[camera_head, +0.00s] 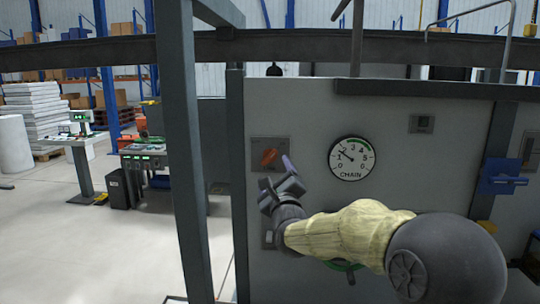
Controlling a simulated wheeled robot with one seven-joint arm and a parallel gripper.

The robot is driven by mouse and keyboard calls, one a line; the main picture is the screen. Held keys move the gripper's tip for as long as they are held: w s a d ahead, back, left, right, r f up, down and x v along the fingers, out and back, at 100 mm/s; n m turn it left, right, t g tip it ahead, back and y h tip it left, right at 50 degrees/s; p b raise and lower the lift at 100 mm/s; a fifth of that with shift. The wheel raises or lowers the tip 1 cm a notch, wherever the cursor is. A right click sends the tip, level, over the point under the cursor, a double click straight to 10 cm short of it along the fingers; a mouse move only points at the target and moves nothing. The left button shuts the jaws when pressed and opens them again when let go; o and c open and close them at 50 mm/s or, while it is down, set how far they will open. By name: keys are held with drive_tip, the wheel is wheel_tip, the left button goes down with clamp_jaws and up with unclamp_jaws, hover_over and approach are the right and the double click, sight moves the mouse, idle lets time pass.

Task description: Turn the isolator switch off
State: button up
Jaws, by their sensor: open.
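The isolator switch is an orange-red rotary knob (268,157) on a dark square plate (284,143) at the upper left of the grey panel. My gripper (278,174) is open just below and to the right of the knob, its fingers pointing up towards it. One finger has a purple tip beside the plate's right part. I cannot tell whether a finger touches the knob. My forearm covers the lower middle of the panel.
A round CHAIN gauge (352,158) is on the panel right of the knob. A small grey box (421,123) sits farther right. A dark steel post (184,150) stands left of the panel, and a horizontal beam (290,47) crosses above. Floor is open at left.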

sight(270, 160)
drive_tip(key=p+x, duration=0.2)
drive_tip(key=x, duration=0.4)
drive_tip(key=shift+w, duration=0.2)
drive_tip(key=c, duration=1)
